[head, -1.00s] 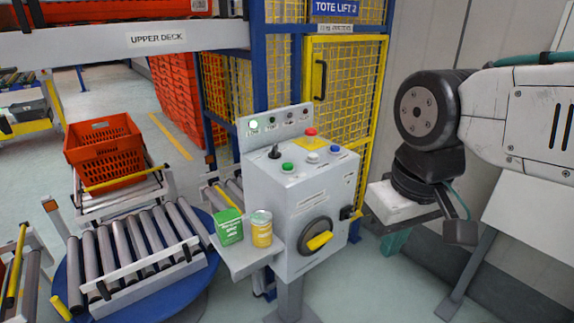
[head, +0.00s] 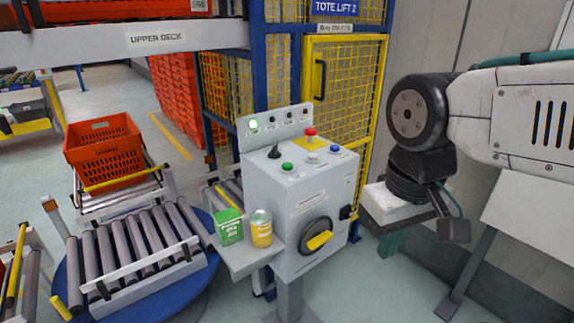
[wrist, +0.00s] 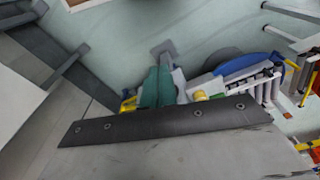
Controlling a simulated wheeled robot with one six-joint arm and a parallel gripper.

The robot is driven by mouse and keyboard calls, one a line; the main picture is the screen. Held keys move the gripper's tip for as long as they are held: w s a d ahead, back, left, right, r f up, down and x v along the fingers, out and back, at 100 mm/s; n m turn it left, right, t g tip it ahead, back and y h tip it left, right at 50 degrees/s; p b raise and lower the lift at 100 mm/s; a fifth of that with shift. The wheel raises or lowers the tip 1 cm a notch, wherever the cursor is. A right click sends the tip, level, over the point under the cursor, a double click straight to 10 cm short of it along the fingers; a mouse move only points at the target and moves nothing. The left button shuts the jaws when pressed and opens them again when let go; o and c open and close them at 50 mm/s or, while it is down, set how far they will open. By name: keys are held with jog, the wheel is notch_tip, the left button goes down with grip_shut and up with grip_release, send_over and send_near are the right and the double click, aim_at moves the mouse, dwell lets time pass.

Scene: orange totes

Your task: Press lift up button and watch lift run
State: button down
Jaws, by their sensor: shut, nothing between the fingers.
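The grey control box (head: 290,210) stands on a post in front of the lift. Its sloped top carries a black selector (head: 274,152), a green button (head: 287,167), a white button (head: 312,157), a blue button (head: 335,149) and a red mushroom button (head: 310,132). Labels by the buttons are too small to read. The lift (head: 345,95) has a yellow mesh gate, which is closed. My gripper (head: 390,240), with teal fingers, is shut and empty, right of the box and apart from it. The fingers show in the wrist view (wrist: 157,88).
A green carton (head: 229,227) and a yellow can (head: 261,229) stand on the box's side shelf. A yellow-handled rotary switch (head: 319,240) sticks out of its front. An orange tote (head: 103,150) rests on rollers at left, behind a blue turntable (head: 195,285). A wall is at right.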

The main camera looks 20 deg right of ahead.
jog(key=w+h, duration=0.1)
jog(key=w, duration=0.9)
notch_tip(320, 180, up, 6)
jog(key=m+t, duration=0.8)
jog(key=m, duration=0.2)
send_over(288, 166)
jog(key=shift+f, duration=0.2)
jog(key=shift+s+f, duration=0.1)
jog(key=shift+f, duration=4.35)
jog(key=shift+f, duration=0.4)
